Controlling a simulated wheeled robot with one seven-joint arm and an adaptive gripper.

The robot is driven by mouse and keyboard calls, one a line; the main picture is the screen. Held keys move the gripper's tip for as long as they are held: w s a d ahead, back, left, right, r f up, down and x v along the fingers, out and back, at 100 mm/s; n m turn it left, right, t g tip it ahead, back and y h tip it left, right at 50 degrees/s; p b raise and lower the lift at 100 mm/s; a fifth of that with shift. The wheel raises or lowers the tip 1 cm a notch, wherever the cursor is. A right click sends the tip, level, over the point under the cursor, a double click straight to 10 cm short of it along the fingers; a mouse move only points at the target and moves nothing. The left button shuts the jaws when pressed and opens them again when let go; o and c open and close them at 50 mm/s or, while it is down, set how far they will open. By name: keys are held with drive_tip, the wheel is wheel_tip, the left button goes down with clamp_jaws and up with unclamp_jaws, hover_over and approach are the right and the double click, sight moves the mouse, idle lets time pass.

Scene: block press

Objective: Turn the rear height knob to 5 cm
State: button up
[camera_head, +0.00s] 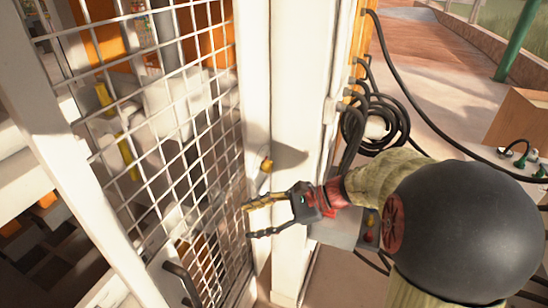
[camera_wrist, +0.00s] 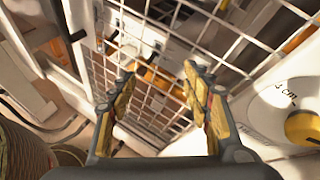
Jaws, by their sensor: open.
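A yellow knob (camera_wrist: 303,128) sits on a pale dial plate (camera_wrist: 262,108) at the right edge of the wrist view, partly cut off.
A wire mesh panel (camera_head: 165,110) in a white frame stands left of my gripper. A white post (camera_head: 293,90) rises behind it. Coiled black cables (camera_head: 400,125) hang right of the post. A dark handle (camera_head: 182,283) is at the lower left.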

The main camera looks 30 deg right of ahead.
sight(271, 167)
drive_tip(key=w+d+r+m+t+p, duration=0.1)
drive_tip(key=w+d+m+t, duration=0.15)
drive_tip(key=d, duration=0.35)
drive_tip(key=w+d+r+m+t+h+p, duration=0.1)
drive_tip(key=w+d+m+t, duration=0.15)
drive_tip(key=d+m, duration=0.2)
drive_tip(key=w+d+r+m+t+p, duration=0.1)
drive_tip(key=d+m+t, duration=0.2)
drive_tip(key=d, duration=0.4)
drive_tip(key=shift+b+x, duration=0.65)
drive_tip(key=shift+x, duration=3.15)
drive_tip(key=shift+c, duration=0.4)
drive_tip(key=c, duration=1.1)
